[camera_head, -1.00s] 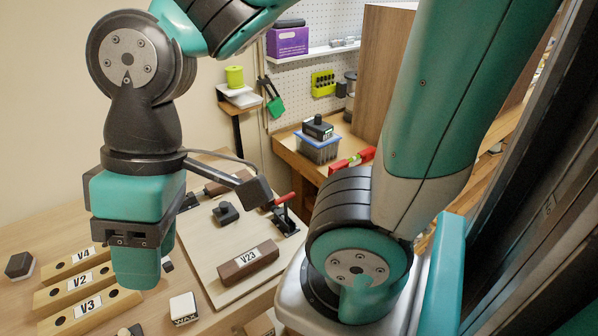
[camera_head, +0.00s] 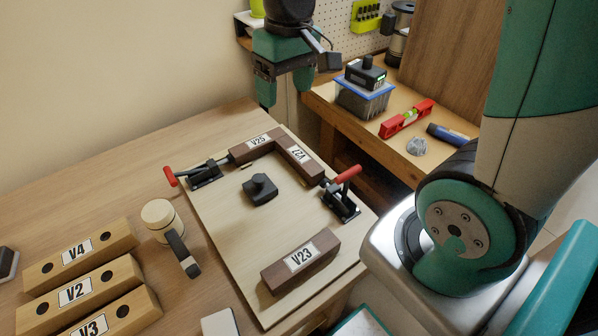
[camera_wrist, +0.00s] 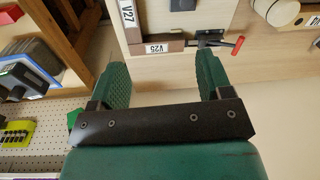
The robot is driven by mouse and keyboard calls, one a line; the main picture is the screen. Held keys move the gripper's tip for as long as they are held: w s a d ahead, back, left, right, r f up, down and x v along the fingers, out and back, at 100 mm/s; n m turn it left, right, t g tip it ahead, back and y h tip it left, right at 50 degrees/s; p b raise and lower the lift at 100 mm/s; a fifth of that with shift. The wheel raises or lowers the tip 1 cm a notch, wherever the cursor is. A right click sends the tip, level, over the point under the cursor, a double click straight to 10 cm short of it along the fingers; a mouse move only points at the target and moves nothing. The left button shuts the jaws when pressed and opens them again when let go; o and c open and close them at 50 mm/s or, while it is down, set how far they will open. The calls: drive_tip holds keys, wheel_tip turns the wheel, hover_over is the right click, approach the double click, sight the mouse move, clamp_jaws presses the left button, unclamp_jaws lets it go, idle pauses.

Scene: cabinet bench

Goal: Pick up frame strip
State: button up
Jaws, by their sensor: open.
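Dark brown frame strips lie on a pale board (camera_head: 222,222). Strip V25 (camera_head: 245,150) and strip V27 (camera_head: 310,168) meet in a corner at the board's far end; strip V23 (camera_head: 325,245) lies apart at its near end. Light wood strips V4 (camera_head: 110,236), V2 (camera_head: 112,276) and V3 (camera_head: 135,308) lie side by side at the left. My gripper (camera_head: 286,90) is open and empty, raised beyond the board's far end, fingers downward. In the wrist view, V25 (camera_wrist: 176,47) and V27 (camera_wrist: 128,16) show beyond the open fingers (camera_wrist: 163,70).
Red-handled clamps sit at the board's left (camera_head: 204,173) and right (camera_head: 341,203) edges. A black knobbed block (camera_head: 260,189) sits mid-board. A round-headed mallet (camera_head: 160,216) lies left of the board. A side bench holds a bin (camera_head: 362,100) and a red level (camera_head: 405,118).

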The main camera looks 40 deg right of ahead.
drive_tip(key=m+h, duration=0.1)
drive_tip(key=m, duration=0.1)
hover_over(299, 154)
wheel_tip(299, 154, down, 5)
drive_tip(key=shift+n, duration=0.3)
drive_tip(key=f, duration=1)
drive_tip(key=shift+s+a+b, duration=0.3)
drive_tip(key=shift+w+d+f+p, duration=0.15)
drive_tip(key=shift+f+p, duration=0.05)
drive_tip(key=shift+f, duration=1.35)
drive_tip(key=shift+w+d+f+p, duration=0.15)
drive_tip(key=shift+f+p, duration=0.05)
drive_tip(key=shift+f, duration=1.3)
drive_tip(key=shift+c, duration=0.4)
drive_tip(key=c, duration=1)
